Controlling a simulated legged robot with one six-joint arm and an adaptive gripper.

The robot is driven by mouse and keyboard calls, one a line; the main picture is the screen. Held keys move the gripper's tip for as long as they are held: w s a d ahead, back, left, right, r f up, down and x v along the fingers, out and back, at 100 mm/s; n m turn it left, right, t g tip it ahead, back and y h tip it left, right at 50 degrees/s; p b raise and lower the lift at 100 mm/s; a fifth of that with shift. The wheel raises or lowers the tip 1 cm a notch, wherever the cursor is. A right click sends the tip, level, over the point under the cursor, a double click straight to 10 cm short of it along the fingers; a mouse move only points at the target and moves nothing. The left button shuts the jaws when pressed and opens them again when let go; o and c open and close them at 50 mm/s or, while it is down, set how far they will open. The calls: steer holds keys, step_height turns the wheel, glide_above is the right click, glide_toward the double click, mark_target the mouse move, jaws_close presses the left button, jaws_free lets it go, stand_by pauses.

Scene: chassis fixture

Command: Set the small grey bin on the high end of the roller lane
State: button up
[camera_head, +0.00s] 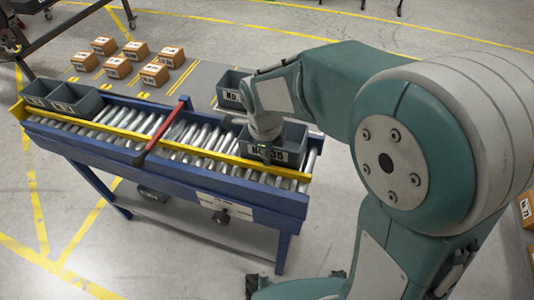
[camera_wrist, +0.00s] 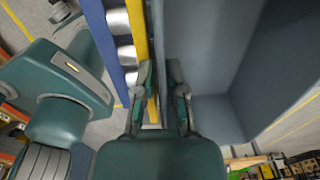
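A small grey bin (camera_head: 289,150) with a white-lettered label sits at the right end of the roller lane (camera_head: 195,148), upright, inside the yellow rails. My gripper (camera_head: 266,150) reaches down from above at the bin's near wall; its fingertips are hard to make out there. In the wrist view my gripper (camera_wrist: 161,72) has one finger on each side of the wall of the bin (camera_wrist: 215,50), close against it. The yellow rail (camera_wrist: 137,35) runs just left of the fingers. The bin's underside is hidden.
Two grey bins (camera_head: 72,99) stand at the lane's left end. Another grey bin (camera_head: 231,84) stands behind the lane. A red bar (camera_head: 162,131) crosses the lane's middle. Several brown boxes (camera_head: 117,67) sit on the floor mat beyond. Rollers between bar and bin are clear.

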steer(key=shift+r, duration=0.1)
steer(key=shift+r, duration=2.15)
steer(key=o, duration=0.6)
steer(key=shift+c, duration=0.2)
